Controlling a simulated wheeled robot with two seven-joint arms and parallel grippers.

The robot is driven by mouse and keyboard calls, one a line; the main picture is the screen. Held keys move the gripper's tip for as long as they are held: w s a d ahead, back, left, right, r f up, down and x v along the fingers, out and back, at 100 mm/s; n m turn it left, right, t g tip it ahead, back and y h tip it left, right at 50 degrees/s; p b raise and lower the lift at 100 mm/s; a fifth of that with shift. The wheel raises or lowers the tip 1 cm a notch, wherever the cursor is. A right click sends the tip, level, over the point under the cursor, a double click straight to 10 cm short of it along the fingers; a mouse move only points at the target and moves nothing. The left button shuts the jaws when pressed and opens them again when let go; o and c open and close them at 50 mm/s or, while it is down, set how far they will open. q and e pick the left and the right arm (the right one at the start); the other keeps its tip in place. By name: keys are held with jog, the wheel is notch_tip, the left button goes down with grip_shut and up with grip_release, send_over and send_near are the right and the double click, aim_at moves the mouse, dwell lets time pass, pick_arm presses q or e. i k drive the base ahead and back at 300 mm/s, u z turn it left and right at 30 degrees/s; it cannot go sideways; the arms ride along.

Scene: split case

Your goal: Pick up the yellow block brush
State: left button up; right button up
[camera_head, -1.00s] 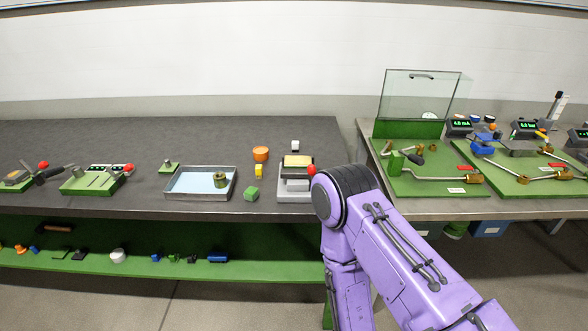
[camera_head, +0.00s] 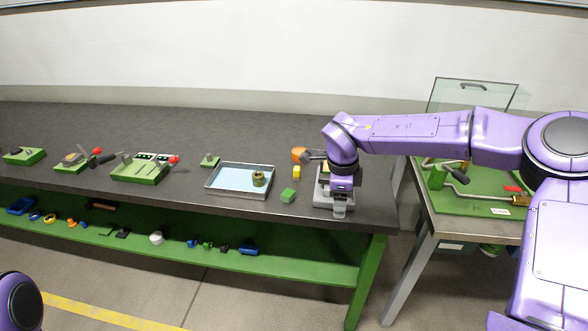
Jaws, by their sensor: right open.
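A small yellow block (camera_head: 297,172), which looks like the yellow block brush, stands on the dark bench top. It is just in front of an orange round piece (camera_head: 299,154) and behind a green cube (camera_head: 288,196). My right gripper (camera_head: 340,208) is open and points down over a grey device (camera_head: 320,197), to the right of the yellow block and apart from it. My wrist hides most of the device. A piece of my left arm shows at the bottom left corner; its gripper is out of view.
A metal tray (camera_head: 213,184) with a dark olive ring-shaped part (camera_head: 258,178) lies left of the green cube. Green fixtures with red knobs (camera_head: 136,171) stand further left. A second bench (camera_head: 445,226) with a clear guard is at right, beyond a gap.

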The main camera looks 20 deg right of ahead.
aim_at(296, 169)
jog(key=i, duration=0.9)
